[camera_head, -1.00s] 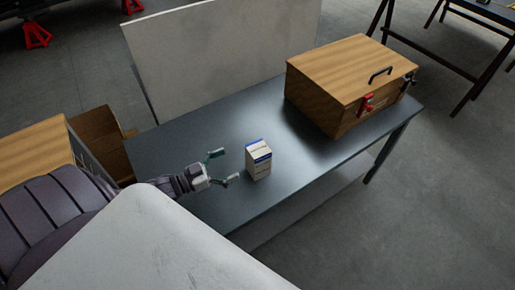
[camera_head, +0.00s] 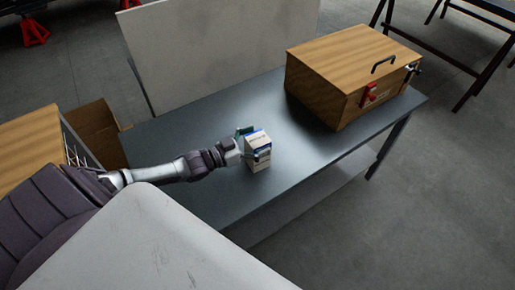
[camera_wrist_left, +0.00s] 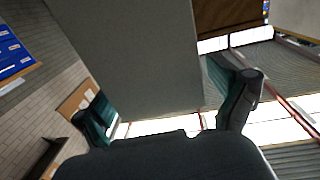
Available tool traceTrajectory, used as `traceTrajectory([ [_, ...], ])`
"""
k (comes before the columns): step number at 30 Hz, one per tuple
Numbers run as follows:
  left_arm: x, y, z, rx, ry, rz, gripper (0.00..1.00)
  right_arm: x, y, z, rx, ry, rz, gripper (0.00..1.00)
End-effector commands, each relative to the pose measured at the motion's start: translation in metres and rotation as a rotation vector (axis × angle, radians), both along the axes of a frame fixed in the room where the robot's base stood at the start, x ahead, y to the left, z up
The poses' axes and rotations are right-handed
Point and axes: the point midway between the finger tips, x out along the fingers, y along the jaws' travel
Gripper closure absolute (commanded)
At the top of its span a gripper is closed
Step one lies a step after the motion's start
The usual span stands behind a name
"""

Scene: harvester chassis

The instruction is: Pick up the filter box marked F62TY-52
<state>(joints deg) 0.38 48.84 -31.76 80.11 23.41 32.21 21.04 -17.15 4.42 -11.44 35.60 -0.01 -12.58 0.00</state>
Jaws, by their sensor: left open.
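The filter box (camera_head: 259,163), a small white carton with a blue band near its top, stands upright on the dark metal table. Its marking is too small to read. My left gripper (camera_head: 256,143) is open at the upper part of the box, one finger at the far side and one at the near side. In the left wrist view a plain grey face, which looks like the box (camera_wrist_left: 150,60), fills the space between the spread fingers (camera_wrist_left: 170,105). I cannot tell whether the fingers touch it. My right gripper is not in view.
A wooden case (camera_head: 352,72) with a black handle and red latch stands on the table (camera_head: 200,130) behind and right of the box. A pale panel (camera_head: 225,45) rises along the table's back edge. The table's front right is clear.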

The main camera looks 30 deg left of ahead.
Motion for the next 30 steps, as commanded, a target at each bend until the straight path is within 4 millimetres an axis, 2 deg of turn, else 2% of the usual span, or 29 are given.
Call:
traceTrajectory([
  [2, -0.0004, 0.0, 0.0002, -0.001, 0.0, 0.0, 0.03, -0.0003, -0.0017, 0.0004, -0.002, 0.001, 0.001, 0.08],
  [18, -0.0007, 0.0001, -0.0001, -0.001, 0.0, 0.0, 0.91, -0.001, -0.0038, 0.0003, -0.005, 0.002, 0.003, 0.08],
  [20, -0.0007, 0.0001, -0.0001, -0.001, 0.0, 0.0, 1.0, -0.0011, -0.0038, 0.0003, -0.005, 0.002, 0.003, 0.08],
  [30, 0.0, 0.0002, 0.0056, -0.002, -0.004, 0.0, 1.0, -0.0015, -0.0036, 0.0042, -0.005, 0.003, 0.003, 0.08],
])
